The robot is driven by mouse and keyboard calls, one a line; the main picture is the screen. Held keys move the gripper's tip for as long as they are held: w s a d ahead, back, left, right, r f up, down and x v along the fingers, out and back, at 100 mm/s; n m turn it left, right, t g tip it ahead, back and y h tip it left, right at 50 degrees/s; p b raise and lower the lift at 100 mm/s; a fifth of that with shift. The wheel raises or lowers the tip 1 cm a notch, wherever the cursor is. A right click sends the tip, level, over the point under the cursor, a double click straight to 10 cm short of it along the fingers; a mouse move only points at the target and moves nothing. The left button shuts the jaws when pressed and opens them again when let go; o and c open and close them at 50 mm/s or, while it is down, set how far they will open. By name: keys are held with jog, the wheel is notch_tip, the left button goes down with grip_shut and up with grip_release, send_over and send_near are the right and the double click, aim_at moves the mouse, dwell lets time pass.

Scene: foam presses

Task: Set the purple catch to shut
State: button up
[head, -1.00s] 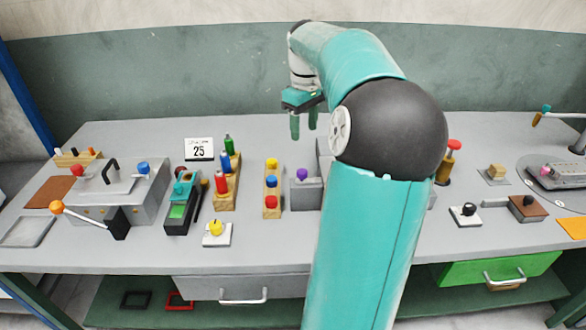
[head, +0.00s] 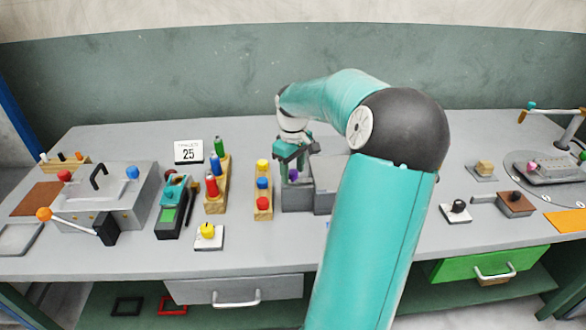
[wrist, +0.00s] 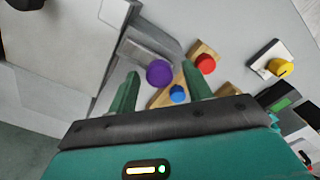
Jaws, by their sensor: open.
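The purple catch (head: 293,175) is a round knob on a grey box (head: 296,199) near the middle of the bench. In the wrist view its purple knob (wrist: 160,73) shows between my two fingers, close to their tips. My gripper (head: 291,165) points down over the grey box and is open, with one finger on each side of the knob. I cannot tell whether the fingers touch it. The arm link and fingers partly hide the box's back, and the catch's setting cannot be made out.
A wooden block (head: 263,216) with yellow, blue and red knobs stands just left of the grey box. A yellow knob on a white plate (head: 208,243) is further left. A larger grey block adjoins the box on its right. Bare bench lies in front.

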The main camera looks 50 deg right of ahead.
aim_at(306, 180)
grip_shut()
jog(key=shift+s+d, duration=1.25)
jog(key=shift+s, duration=0.15)
grip_release()
jog(key=shift+s+d+r, duration=0.1)
jog(key=shift+s, duration=0.05)
notch_tip(306, 180, up, 14)
jog(key=shift+w, duration=0.2)
